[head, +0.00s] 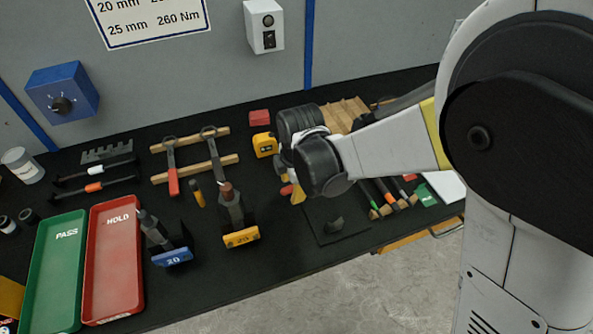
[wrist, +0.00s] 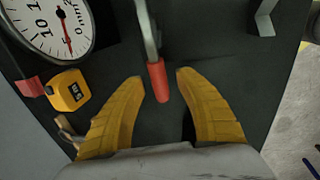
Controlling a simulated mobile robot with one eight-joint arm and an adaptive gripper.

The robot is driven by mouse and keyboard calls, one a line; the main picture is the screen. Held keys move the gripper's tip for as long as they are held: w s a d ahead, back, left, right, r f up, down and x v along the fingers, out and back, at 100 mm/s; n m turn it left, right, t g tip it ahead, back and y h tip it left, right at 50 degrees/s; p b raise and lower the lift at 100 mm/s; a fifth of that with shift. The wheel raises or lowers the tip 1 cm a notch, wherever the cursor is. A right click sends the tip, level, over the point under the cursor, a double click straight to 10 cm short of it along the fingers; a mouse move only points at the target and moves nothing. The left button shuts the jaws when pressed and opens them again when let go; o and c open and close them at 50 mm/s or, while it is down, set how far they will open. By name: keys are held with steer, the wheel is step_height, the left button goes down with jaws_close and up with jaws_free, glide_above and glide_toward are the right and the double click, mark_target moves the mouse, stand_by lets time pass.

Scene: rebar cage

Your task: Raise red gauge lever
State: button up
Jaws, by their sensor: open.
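The red-handled lever (wrist: 158,84) shows in the wrist view, a grey metal shank ending in a red grip. My gripper (wrist: 160,78) is open, with one yellow finger on each side of the red grip. I see dark gaps between the grip and the fingers, so they look apart. The round gauge dial (wrist: 47,25) is at the upper left of the wrist view, white with black marks and a red needle. In the head view my gripper (head: 297,193) is over the bench, and my wrist hides most of the gauge and lever there.
A yellow tape measure (wrist: 70,90) sits left of my fingers, beside a red block (wrist: 30,86). In the head view, a blue "20" stand (head: 173,257) and a yellow "25" stand (head: 241,237) stand left of my gripper. Red (head: 112,290) and green (head: 52,290) trays lie farther left.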

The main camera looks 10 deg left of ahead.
steer(key=shift+f, duration=0.1)
jaws_close()
steer(key=shift+r, duration=0.2)
